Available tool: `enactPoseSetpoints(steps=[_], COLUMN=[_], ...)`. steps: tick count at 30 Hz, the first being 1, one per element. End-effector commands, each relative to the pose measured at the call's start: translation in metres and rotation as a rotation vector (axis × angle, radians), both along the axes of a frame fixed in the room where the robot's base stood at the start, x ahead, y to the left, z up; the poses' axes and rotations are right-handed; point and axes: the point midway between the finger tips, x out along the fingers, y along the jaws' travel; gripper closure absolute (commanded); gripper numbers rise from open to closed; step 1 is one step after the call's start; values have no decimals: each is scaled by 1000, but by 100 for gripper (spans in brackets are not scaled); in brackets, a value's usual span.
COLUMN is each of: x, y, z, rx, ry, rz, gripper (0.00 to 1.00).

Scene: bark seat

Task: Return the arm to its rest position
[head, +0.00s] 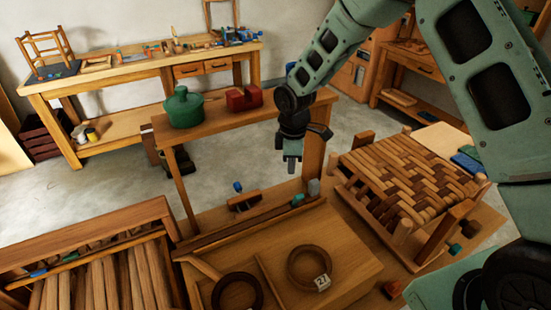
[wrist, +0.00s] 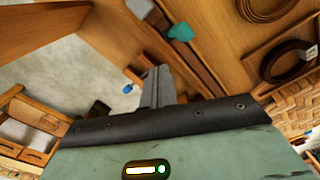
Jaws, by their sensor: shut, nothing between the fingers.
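My arm (head: 325,50) is green and reaches in from the upper right in the head view. My gripper (head: 291,165) hangs from its end, pointing down, above the back edge of the wooden workbench (head: 335,245). Its fingers are together with nothing between them. In the wrist view my gripper (wrist: 155,85) shows as grey fingers beyond a dark bar, over the bench edge and floor. The woven bark seat (head: 405,170) stands on the bench to the right, apart from my gripper.
A raised shelf (head: 225,118) holds a green pot (head: 183,107) and a red block (head: 244,98) behind and left of my gripper. Slats fill a rack (head: 100,275) at lower left. Open floor (head: 235,165) lies behind.

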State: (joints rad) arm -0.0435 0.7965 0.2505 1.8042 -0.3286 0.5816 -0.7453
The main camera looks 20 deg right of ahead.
Motion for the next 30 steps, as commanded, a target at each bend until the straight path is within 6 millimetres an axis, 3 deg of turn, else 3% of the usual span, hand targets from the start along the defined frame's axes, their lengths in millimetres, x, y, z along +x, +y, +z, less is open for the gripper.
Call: enactPoseSetpoints(steps=[5,8,11,15,19,24,27,30], x=[0,-13,-42,-102,-166,-248,-284,-308], y=[0,13,35,64,81,83,78,73], z=[0,10,27,53,69,76,74,72], rx=[0,7,21,39,48,53,53,53], ry=[0,-4,-3,3,9,15,15,15], rz=[0,-24,-75,-177,-280,-415,-483,-532], gripper=[100,100,100,100,100,100,100,100])
